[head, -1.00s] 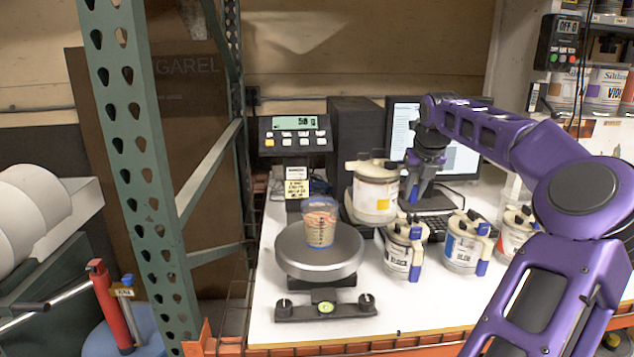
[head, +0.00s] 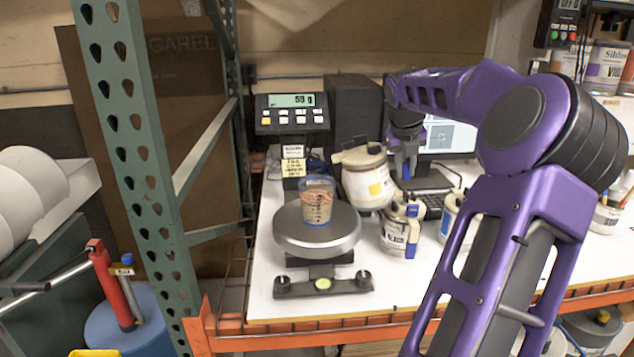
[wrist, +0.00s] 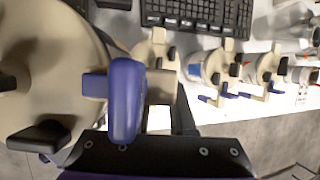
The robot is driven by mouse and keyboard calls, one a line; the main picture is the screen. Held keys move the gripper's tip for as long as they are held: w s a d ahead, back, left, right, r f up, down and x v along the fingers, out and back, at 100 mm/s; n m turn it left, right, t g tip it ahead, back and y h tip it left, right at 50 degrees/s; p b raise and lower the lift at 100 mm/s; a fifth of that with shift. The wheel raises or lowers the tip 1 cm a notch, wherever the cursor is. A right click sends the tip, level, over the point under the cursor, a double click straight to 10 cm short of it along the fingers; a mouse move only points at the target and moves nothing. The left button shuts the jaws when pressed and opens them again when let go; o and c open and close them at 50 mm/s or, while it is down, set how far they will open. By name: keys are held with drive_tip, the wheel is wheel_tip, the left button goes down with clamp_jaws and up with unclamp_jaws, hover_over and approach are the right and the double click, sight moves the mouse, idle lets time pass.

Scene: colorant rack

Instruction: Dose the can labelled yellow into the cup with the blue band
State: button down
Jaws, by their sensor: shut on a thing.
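The large white can (head: 366,186) with a yellow patch on its label hangs in the air, tilted left toward the cup. Its tan lid and spout are above and right of the cup. My gripper (head: 404,172) is shut on the can's handle side. In the wrist view the can's lid (wrist: 50,75) fills the left, with a blue lever (wrist: 125,100) in front of my gripper. The clear cup (head: 317,207) with a blue band stands upright on the round scale pan (head: 338,238), holding pinkish-tan contents. No stream is clear between spout and cup.
The scale display (head: 292,100) reads about 59 g, small to read. Smaller cans stand right of the pan, one (head: 399,236) close under the held can. A green rack post (head: 140,160) rises at left. A keyboard (wrist: 195,12) and monitor are behind.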

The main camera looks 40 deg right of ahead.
drive_tip(key=shift+w+a+r+g+h, duration=0.3)
drive_tip(key=shift+w+a+r+h, duration=0.05)
drive_tip(key=shift+a+r+h, duration=0.05)
drive_tip(key=r, duration=0.2)
drive_tip(key=a+r+h, duration=0.1)
drive_tip(key=shift+w+n+g, duration=0.3)
drive_tip(key=shift+d, duration=0.1)
drive_tip(key=shift+w+a+r+h, duration=0.1)
drive_tip(key=shift+a+r+h, duration=0.1)
drive_tip(key=shift+a+h, duration=0.1)
drive_tip(key=shift+d+r, duration=0.1)
drive_tip(key=shift+d, duration=0.1)
drive_tip(key=shift+a+r, duration=0.2)
drive_tip(key=shift+r, duration=0.15)
